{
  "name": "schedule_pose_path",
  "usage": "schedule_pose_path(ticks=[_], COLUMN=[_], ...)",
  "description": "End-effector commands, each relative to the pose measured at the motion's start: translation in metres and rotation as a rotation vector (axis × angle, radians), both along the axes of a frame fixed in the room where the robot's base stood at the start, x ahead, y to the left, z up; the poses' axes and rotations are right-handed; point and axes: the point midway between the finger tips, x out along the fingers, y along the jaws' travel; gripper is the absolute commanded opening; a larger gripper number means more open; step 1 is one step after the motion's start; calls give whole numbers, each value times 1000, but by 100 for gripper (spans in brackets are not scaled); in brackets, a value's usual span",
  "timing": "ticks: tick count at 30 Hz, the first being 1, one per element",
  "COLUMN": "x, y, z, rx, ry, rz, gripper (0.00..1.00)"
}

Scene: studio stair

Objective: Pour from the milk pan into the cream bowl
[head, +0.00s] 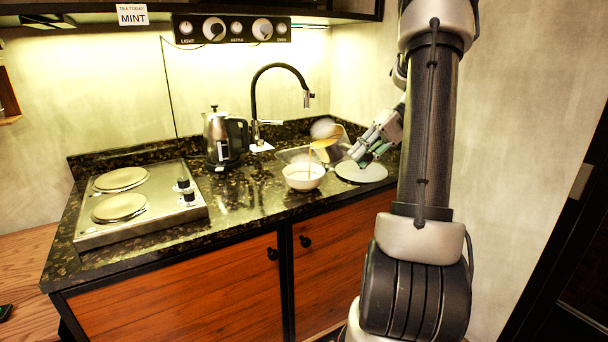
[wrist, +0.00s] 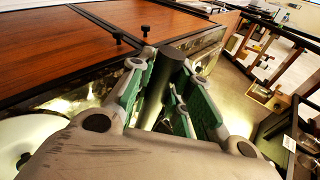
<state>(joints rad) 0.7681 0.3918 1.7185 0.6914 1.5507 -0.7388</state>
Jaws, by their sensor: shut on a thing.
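The milk pan (head: 326,130) is metallic and tilted in the head view, above and to the right of the cream bowl (head: 303,184). A thin brown stream falls from the pan's lip into the bowl, which stands upright on the counter. The level inside the bowl is too small to tell. My gripper (head: 366,150) is right of the pan, shut on its handle. In the wrist view, the dark handle (wrist: 174,68) lies between the green-padded fingers; the pan's body is not clearly visible there.
A pale round disc (head: 361,173) lies on the dark counter, right of the bowl. A black tap (head: 254,95) rises behind. A kettle (head: 222,140) and a two-plate hob (head: 140,210) stand left. The counter between hob and bowl is clear.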

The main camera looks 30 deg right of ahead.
Motion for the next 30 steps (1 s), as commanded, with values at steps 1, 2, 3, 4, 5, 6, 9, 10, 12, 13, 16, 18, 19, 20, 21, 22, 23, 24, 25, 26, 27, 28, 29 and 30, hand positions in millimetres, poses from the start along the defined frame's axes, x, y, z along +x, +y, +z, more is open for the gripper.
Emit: schedule_pose_path(ticks=[1,2,3,4,5,6,9,10,12,13,16,18,19,20,21,22,23,24,25,26,27,28,29,30], x=[1,1,1,1,1,1,1,1,1,1,1,1,1,1,1,1,1,1,1,1,1,1,1,2], y=[1,1,2,2,2,3,4,4,5,6,7,7,8,8,8,9,9,9,9,10,10,10,11,11], z=[1,1,1,1,1,1,2,2,2,2,2,2,3,3,3,3,3,3,3,3,3,3,4,4], rx=[-6,-10,-14,-17,-20,-23,-32,-35,-41,-44,-53,-58,-61,-63,-66,-68,-70,-73,-77,-79,-82,-84,-86,-88], ry=[-4,-3,-2,-3,-2,-2,-1,-2,-1,-1,0,1,2,2,2,2,2,2,2,2,3,3,2,2], rz=[0,0,0,0,0,0,0,0,0,0,-1,-1,-1,-1,-1,-1,-1,-1,-1,-1,-1,-2,-1,-2], gripper=[0,0,0,0,0,0,0,0,0,0,0,0,0,0,0,0,0,0,0,0,0,0,0,0])
